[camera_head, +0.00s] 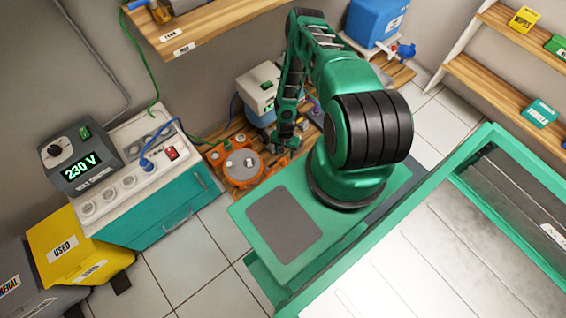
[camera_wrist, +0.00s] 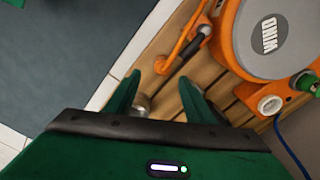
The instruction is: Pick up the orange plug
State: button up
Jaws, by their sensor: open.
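I cannot make out an orange plug for certain. In the wrist view a thin orange piece (camera_wrist: 178,48) with a dark grip beside it lies on the wooden slats, just beyond my fingertips. I cannot tell whether it is the plug or part of the orange cable reel (camera_wrist: 228,45). The reel, marked WIND, stands to its right and also shows in the head view (camera_head: 234,180). My gripper (camera_wrist: 160,84) is open, pointing down over the slats, with nothing held. A small metallic round thing (camera_wrist: 142,104) shows by the left finger. In the head view my gripper (camera_head: 284,138) is small and partly blended with the dark background.
A green plug (camera_wrist: 308,83) and a pale round socket (camera_wrist: 269,104) sit on the reel's side. A blue cable (camera_wrist: 285,145) runs at right. A beige-and-blue unit (camera_head: 258,92) stands close behind my gripper. A teal cabinet with a 230 V unit (camera_head: 80,160) stands left.

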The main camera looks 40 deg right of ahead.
aim_at(283, 160)
jog(key=shift+w+a+f, duration=0.1)
jog(key=shift+a+f, duration=0.05)
jog(key=shift+f, duration=2.05)
jog(key=shift+w+a+f, duration=0.1)
jog(key=shift+a+f, duration=0.05)
jog(key=shift+f, duration=2)
jog(key=c, duration=1.2)
